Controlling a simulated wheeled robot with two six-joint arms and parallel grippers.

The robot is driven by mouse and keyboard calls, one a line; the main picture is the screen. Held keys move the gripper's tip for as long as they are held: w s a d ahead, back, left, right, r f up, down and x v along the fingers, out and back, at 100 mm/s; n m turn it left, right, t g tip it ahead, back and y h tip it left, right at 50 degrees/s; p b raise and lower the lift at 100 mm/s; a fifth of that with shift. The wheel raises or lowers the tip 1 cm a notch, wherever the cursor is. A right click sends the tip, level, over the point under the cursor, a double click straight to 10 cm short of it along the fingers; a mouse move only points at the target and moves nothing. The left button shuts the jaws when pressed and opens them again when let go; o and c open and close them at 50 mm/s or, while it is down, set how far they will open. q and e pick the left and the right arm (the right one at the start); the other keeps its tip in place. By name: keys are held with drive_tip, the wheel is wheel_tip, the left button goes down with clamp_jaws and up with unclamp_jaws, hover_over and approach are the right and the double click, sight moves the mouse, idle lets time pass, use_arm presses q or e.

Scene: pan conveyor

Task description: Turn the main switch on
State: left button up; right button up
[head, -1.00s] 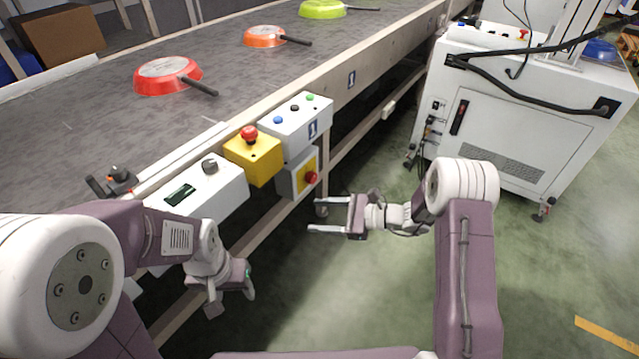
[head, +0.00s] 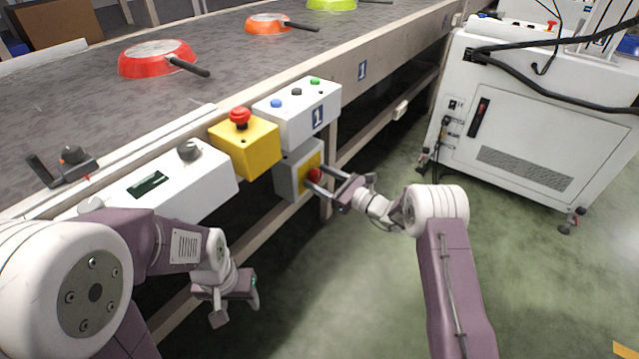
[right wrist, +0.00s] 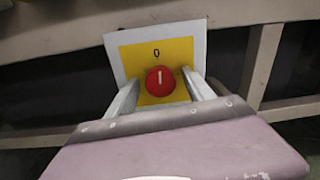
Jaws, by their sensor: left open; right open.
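The main switch is a red round knob (head: 314,175) on a yellow plate (right wrist: 184,53) of a grey box (head: 288,178) under the conveyor's edge. In the right wrist view the knob (right wrist: 160,82) carries a white mark standing upright, below a "0" on the plate. My right gripper (head: 319,179) is open, its fingers pointing at the box. In its wrist view the fingers (right wrist: 162,84) lie on either side of the knob; whether they touch it I cannot tell. My left gripper (head: 237,304) is open and empty, hanging low in front of the conveyor.
A yellow box with a red emergency button (head: 239,117) and a white button box (head: 298,112) sit just above the switch. Red (head: 157,58), orange (head: 268,23) and green pans lie on the conveyor belt (head: 70,110). A white cabinet (head: 530,120) stands right; floor between is clear.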

drive_tip(key=shift+w+a, duration=0.1)
clamp_jaws()
drive_tip(key=shift+r+m+p, duration=0.25)
drive_tip(key=shift+m+p, duration=1.45)
drive_tip(key=shift+m, duration=0.1)
drive_tip(key=m+p, duration=0.2)
drive_tip(key=m, duration=0.2)
drive_tip(key=shift+f+p, duration=0.1)
drive_tip(key=shift+p, duration=0.2)
drive_tip(key=m+p, duration=0.1)
drive_tip(key=m, duration=0.3)
drive_tip(key=shift+f+m+p, duration=0.1)
drive_tip(key=shift+m+p, duration=0.2)
drive_tip(key=shift+m, duration=0.1)
drive_tip(key=shift+m+p, duration=0.4)
drive_tip(key=shift+m, duration=1.5)
drive_tip(key=shift+f, duration=0.1)
